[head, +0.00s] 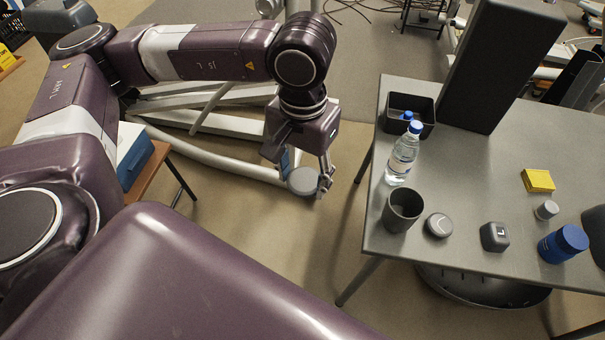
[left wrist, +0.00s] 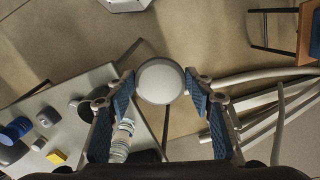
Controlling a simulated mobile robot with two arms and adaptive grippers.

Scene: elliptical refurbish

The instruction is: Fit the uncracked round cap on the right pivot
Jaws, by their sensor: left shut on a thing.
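My left gripper (head: 298,172) is shut on a round grey cap (head: 303,181), held in the air over the floor, left of the table. In the left wrist view the cap (left wrist: 160,81) sits between the two blue-padded fingertips of the gripper (left wrist: 160,86), its pale smooth face toward the camera. No crack shows on that face. A second round grey cap (head: 438,225) lies on the table with a dark mark on top, too small to read as a crack or not. The pale frame tubes of the elliptical (head: 225,122) show behind my left arm; I cannot make out the right pivot. My right gripper is out of view.
The grey table (head: 455,165) holds a dark cup (head: 402,210), a water bottle (head: 403,155), a black bin (head: 408,103), a square dark cap (head: 495,237), a small grey cylinder (head: 546,210), yellow notes (head: 538,180) and a blue jar (head: 563,244). Floor between table and frame is clear.

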